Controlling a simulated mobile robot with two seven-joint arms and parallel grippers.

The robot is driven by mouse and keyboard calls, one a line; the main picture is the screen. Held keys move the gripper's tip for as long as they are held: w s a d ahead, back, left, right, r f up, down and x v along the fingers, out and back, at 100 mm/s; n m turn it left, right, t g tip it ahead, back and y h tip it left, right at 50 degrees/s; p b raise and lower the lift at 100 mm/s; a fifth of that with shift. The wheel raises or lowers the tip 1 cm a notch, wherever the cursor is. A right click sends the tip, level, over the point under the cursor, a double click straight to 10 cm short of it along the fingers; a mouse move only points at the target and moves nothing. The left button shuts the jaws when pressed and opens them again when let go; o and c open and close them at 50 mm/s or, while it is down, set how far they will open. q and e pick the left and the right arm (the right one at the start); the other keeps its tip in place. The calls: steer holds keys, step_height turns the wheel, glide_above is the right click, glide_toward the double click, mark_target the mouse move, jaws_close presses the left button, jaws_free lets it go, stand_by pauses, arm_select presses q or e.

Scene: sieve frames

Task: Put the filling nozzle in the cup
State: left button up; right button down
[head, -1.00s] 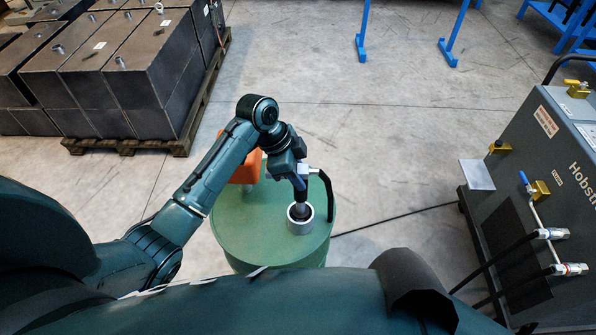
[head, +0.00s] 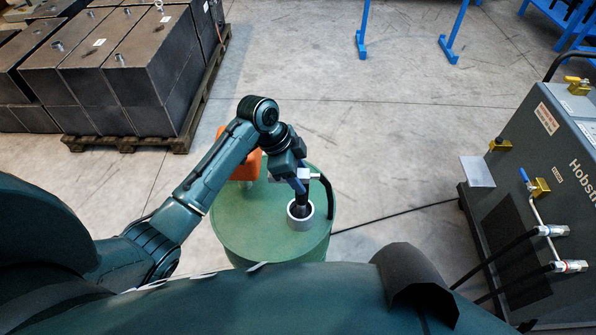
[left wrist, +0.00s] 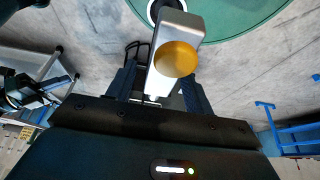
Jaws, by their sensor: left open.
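The filling nozzle (head: 303,198) has a black lower part and a silver body, with a black hose curving down on its right. It stands about upright, its lower end inside the rim of the grey-white cup (head: 300,223) on top of a green drum. My left gripper (head: 298,181) is at the nozzle's silver upper body. In the left wrist view the silver body with a round amber cap (left wrist: 175,59) lies between my open fingers (left wrist: 158,75). The nozzle's tip is hidden inside the cup. My right gripper is not in view.
The green drum (head: 250,226) bears the cup and an orange object (head: 246,166), partly behind my left arm. A grey machine (head: 555,165) with hoses stands at the right. Dark metal blocks (head: 110,65) sit on a pallet at the upper left. The floor between is mostly clear.

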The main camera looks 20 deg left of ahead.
arm_select(q)
steer(key=shift+r, duration=0.1)
steer(key=shift+r, duration=0.3)
steer(key=b+v, duration=0.1)
steer(key=v, duration=1)
steer(key=shift+a+r, duration=0.15)
steer(key=shift+r, duration=0.25)
steer(key=shift+s+a+r, duration=0.1)
steer(key=shift+r, duration=0.2)
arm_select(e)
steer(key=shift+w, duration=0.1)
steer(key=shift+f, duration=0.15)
